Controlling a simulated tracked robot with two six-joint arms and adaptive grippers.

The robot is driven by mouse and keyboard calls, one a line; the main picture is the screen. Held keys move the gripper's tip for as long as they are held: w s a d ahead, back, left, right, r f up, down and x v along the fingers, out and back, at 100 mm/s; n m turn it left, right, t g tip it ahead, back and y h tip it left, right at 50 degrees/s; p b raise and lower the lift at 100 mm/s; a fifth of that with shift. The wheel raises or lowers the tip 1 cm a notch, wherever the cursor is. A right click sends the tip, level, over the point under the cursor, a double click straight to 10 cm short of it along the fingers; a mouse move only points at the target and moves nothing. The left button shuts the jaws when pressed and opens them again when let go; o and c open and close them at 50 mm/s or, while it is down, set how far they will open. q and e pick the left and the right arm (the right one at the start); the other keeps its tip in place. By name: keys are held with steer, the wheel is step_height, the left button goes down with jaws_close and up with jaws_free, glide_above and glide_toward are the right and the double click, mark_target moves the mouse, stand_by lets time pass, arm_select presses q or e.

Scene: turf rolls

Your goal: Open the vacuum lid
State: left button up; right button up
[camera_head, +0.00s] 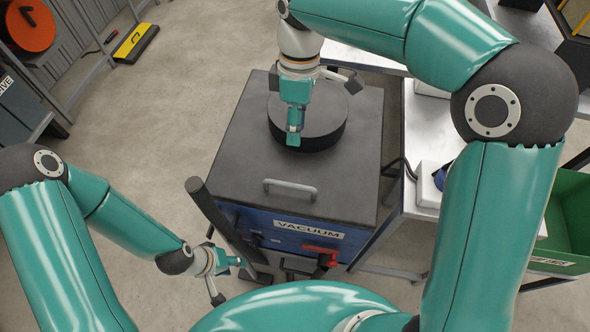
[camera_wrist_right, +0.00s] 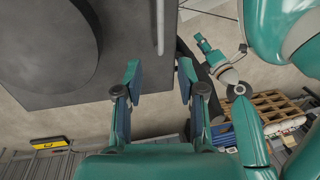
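The vacuum (camera_head: 290,236) is a blue box with a label on its front. Its dark grey lid (camera_head: 235,140) lies flat on top and is shut, with a round black disc (camera_head: 335,130) on it. A pale bar handle (camera_head: 290,187) is on the lid near the front edge. My right gripper (camera_head: 294,132) points down over the disc, away from the handle. In the right wrist view its fingers (camera_wrist_right: 159,78) are apart with nothing between them, beside the lid (camera_wrist_right: 125,60). My left gripper (camera_head: 238,263) is low at the vacuum's front left; its fingers are too small to read.
A thick dark bar (camera_head: 222,222) slants along the vacuum's front left corner, close to my left gripper. A red part (camera_head: 322,250) is on the front. A metal table (camera_head: 425,140) stands to the right, with a green bin (camera_head: 570,215) beyond.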

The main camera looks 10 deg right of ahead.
steer(key=p, duration=0.1)
glide_above(297, 191)
step_height(297, 191, down, 16)
steer(key=shift+s+r, duration=0.1)
steer(key=shift+r, duration=0.1)
jaws_close()
